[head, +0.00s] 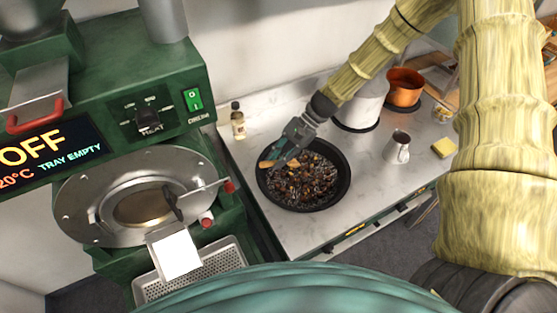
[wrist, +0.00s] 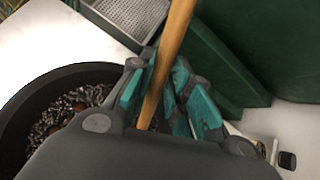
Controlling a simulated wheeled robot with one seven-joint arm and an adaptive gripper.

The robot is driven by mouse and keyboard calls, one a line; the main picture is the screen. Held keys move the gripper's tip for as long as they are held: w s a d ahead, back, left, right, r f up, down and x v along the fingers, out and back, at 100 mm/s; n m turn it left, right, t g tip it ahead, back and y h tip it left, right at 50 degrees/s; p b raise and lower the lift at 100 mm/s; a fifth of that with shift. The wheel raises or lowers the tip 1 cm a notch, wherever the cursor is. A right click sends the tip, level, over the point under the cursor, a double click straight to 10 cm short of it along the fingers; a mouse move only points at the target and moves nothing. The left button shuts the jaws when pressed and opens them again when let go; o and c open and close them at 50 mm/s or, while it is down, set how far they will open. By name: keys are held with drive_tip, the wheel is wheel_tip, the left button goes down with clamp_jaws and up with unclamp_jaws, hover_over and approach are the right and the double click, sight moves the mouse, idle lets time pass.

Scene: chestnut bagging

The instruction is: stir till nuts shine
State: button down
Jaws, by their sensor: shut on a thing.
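A round black pan (head: 345,179) stands on the pale counter and holds dark bits with brown nuts (head: 303,184) among them. My gripper (head: 283,150) is over the pan's far left part, shut on a wooden-handled tool (head: 267,164). In the wrist view the wooden handle (wrist: 172,45) runs between the teal finger pads of my gripper (wrist: 165,95). The tool's lower end is hidden. The pan (wrist: 25,110) and some of its contents also show at the left of the wrist view. I cannot tell whether the nuts shine.
A green roaster (head: 130,75) stands at left, its display reading OFF, 20°C and TRAY EMPTY. A small bottle (head: 238,122) stands behind the pan.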

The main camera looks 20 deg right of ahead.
drive_tip(key=shift+r, duration=4.1)
